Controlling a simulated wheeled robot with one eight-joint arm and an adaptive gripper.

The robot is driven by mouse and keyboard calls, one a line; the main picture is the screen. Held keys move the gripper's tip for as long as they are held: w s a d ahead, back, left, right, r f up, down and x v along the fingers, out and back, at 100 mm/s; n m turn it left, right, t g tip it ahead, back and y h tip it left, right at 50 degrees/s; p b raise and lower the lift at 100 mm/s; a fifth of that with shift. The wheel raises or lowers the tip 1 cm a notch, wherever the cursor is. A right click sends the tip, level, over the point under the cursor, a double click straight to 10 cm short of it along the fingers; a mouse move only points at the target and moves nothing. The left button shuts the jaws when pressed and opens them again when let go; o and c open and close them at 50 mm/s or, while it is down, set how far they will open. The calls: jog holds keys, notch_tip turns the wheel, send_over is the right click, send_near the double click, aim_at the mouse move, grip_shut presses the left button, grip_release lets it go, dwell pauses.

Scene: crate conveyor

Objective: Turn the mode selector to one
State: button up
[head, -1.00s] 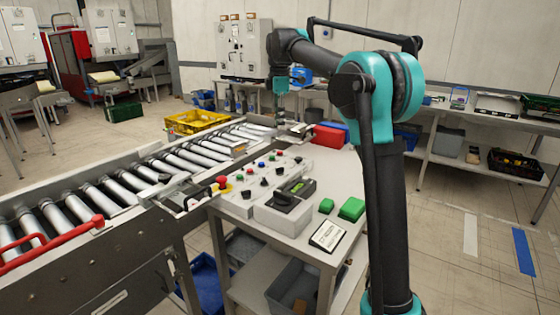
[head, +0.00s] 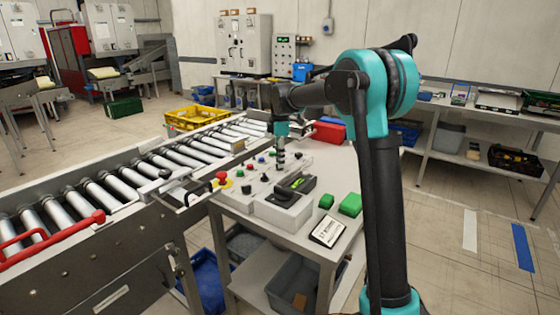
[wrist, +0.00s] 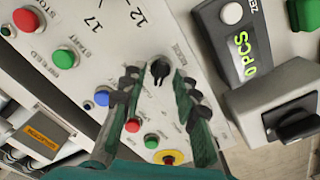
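The mode selector is a black pointer knob (wrist: 159,74) on the light grey control panel (head: 237,200). In the wrist view it shows between the two fingertips, and the small lettering beside it is hard to read. My gripper (wrist: 161,68) is open and empty, with one ribbed finger on each side of the knob in that view. I cannot tell whether the fingers touch it or how far above it they are. In the head view my gripper (head: 280,163) points down over the panel's far part, and the selector cannot be made out clearly there.
A grey box with a larger black knob (wrist: 296,125) and a counter with a green display (wrist: 236,45) stand beside the selector. Coloured buttons, including a green one (wrist: 63,58) and a blue one (wrist: 102,98), surround it. A roller conveyor (head: 150,165) runs alongside left.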

jog(key=shift+f, duration=0.35)
jog(key=shift+c, duration=0.3)
grip_shut()
